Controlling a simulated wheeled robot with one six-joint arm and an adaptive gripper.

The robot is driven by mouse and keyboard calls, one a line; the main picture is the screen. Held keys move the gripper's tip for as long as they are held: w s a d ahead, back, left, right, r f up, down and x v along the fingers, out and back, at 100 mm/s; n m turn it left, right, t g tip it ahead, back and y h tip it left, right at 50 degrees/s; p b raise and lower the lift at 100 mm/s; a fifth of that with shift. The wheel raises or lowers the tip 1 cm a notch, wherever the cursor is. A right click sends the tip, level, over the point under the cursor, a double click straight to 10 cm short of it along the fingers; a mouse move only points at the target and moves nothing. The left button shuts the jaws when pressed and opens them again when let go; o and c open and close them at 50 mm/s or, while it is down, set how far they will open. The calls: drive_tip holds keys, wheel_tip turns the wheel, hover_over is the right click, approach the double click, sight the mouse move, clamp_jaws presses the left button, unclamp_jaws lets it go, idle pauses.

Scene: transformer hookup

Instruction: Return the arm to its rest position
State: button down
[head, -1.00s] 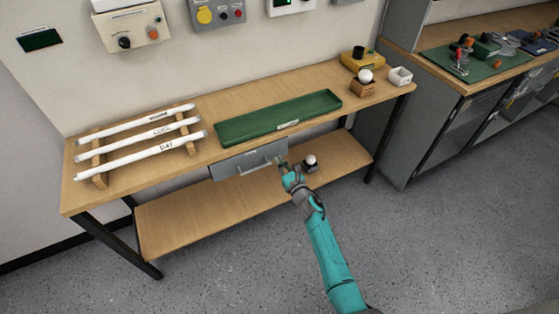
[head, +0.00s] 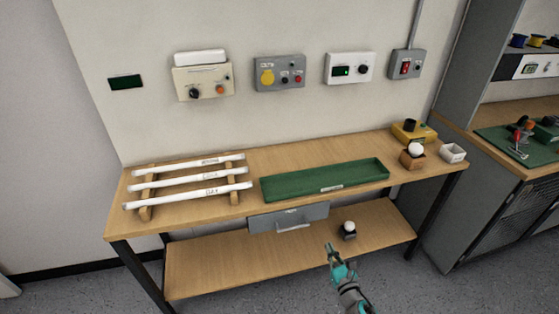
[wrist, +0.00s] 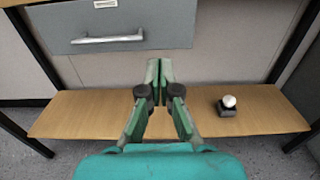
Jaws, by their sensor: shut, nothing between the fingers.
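My gripper (head: 330,248) is teal and dark grey. In the head view it is at the lower middle, in front of the bench, below and to the right of the grey drawer (head: 265,221). In the wrist view my gripper (wrist: 159,62) has its two fingertips together with nothing between them. The drawer (wrist: 160,22) with its silver handle (wrist: 106,39) appears beyond the fingers there, and the fingertips look apart from the handle. Most of my arm is outside the head view.
A lower shelf (head: 225,268) carries a small dark block with a white ball (head: 349,229). The benchtop holds white tubes on a rack (head: 190,181), a green tray (head: 325,178), a yellow device (head: 412,131) and a white box (head: 453,152). Floor in front is clear.

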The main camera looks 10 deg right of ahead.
drive_tip(key=shift+s, duration=0.1)
drive_tip(key=s+a+r+m+h, duration=0.1)
drive_tip(key=s+a+m, duration=0.3)
drive_tip(key=s+m, duration=0.75)
drive_tip(key=s+a+r+m, duration=0.1)
drive_tip(key=s+a+m, duration=0.45)
drive_tip(key=s, duration=1.05)
drive_tip(key=s+r+m+g, duration=0.3)
drive_tip(key=s+r+m, duration=1.2)
drive_tip(key=s+m, duration=0.4)
drive_tip(key=shift+s+a+m, duration=0.15)
drive_tip(key=shift+s+m, duration=0.15)
drive_tip(key=shift+s, duration=0.25)
drive_tip(key=shift+r, duration=0.1)
